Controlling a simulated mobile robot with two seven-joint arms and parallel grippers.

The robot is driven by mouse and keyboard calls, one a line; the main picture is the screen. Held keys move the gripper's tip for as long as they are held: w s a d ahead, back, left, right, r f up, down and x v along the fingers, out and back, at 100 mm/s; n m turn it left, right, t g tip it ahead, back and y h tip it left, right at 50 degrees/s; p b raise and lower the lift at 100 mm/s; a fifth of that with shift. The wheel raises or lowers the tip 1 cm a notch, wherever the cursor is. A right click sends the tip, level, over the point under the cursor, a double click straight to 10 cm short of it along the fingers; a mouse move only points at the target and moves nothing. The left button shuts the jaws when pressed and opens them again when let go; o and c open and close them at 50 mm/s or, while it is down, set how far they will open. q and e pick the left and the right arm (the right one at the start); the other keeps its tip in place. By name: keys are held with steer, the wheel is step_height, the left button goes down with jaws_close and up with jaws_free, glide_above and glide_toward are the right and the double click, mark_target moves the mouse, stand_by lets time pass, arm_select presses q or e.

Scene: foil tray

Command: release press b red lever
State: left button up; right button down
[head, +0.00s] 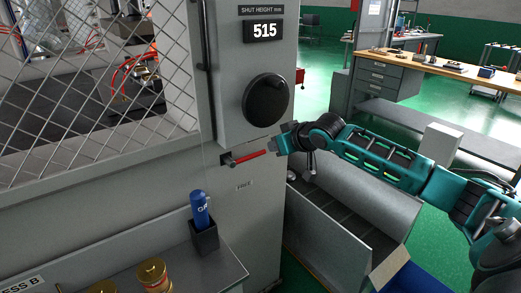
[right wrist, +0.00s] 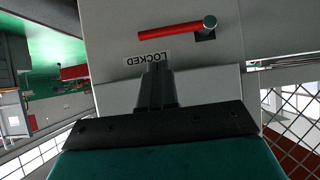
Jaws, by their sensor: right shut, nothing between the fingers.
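The red lever (head: 250,157) sticks out to the right from a dark pivot on the grey press front, below the black round knob (head: 266,100). The lever also shows in the right wrist view (right wrist: 170,33), with an upside-down "LOCKED" label (right wrist: 148,57) between it and my fingers. My right gripper (head: 279,148) is beside the lever's free end, at the press's right edge. Its fingers (right wrist: 156,80) are shut together and empty; a gap shows between them and the lever in the wrist view. My left gripper is not in view.
A small label (head: 243,186) sits below the lever. A blue bottle (head: 200,210) stands in a dark holder on the ledge at lower left. A wire mesh guard (head: 90,90) covers the press opening. A grey chute (head: 340,215) lies below my right arm.

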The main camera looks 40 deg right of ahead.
steer(key=x, duration=0.8)
steer(key=shift+w+f+b, duration=0.2)
steer(key=shift+w+b, duration=0.1)
steer(key=shift+w, duration=0.05)
steer(key=shift+f, duration=0.1)
steer(key=shift+f, duration=0.2)
